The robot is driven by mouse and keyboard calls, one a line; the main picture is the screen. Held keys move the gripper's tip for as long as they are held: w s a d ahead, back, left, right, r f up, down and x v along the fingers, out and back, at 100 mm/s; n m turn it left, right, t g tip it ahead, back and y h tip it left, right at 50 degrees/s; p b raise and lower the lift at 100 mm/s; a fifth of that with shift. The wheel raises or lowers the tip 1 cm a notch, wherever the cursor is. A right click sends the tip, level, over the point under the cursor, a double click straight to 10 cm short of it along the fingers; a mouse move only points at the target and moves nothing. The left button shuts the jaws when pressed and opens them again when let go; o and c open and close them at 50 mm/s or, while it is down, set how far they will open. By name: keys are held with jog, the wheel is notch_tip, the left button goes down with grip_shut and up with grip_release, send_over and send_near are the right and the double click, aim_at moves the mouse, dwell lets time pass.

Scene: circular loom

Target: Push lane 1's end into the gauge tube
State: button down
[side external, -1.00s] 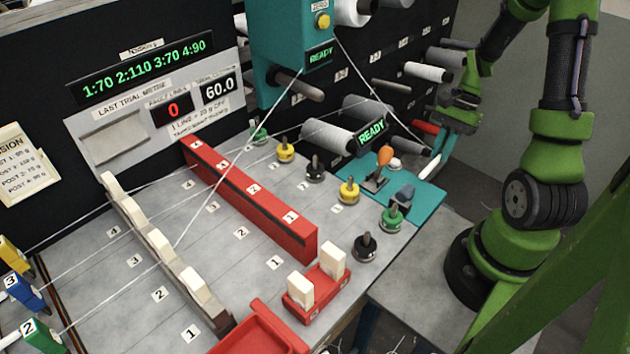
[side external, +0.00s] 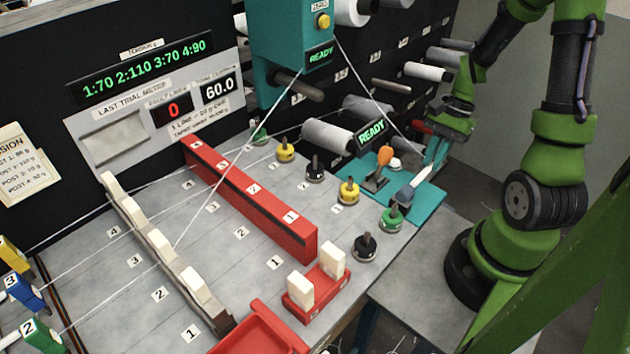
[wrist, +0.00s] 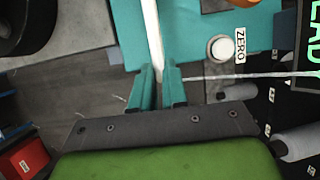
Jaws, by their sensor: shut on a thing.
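My gripper (side external: 436,155) is at the right of the side view, over the back edge of the teal plate. Its teal fingers are shut on a slim white rod, lane 1's end (side external: 421,176). A thin white thread runs to the fingers. In the wrist view the rod (wrist: 152,30) points up and away from the fingertips (wrist: 155,88), out of the top of the picture. The grey-blue gauge tube (side external: 404,194) stands on the teal plate. The rod's far tip appears at the tube's upper side; I cannot tell whether it is inside. The wrist view does not show the tube.
The teal plate (side external: 430,205) also carries an orange-handled lever (side external: 384,157) and a white ZERO button (wrist: 220,47). Green (side external: 392,219), yellow (side external: 349,190) and black (side external: 365,246) posts stand just left. A READY display and grey spool (side external: 327,135) lie behind.

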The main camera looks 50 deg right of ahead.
aim_at(424, 172)
jog(key=shift+a, duration=0.65)
jog(key=shift+a, duration=1)
jog(key=c, duration=1.1)
grip_release()
jog(key=v, duration=1.7)
jog(key=shift+f, duration=0.1)
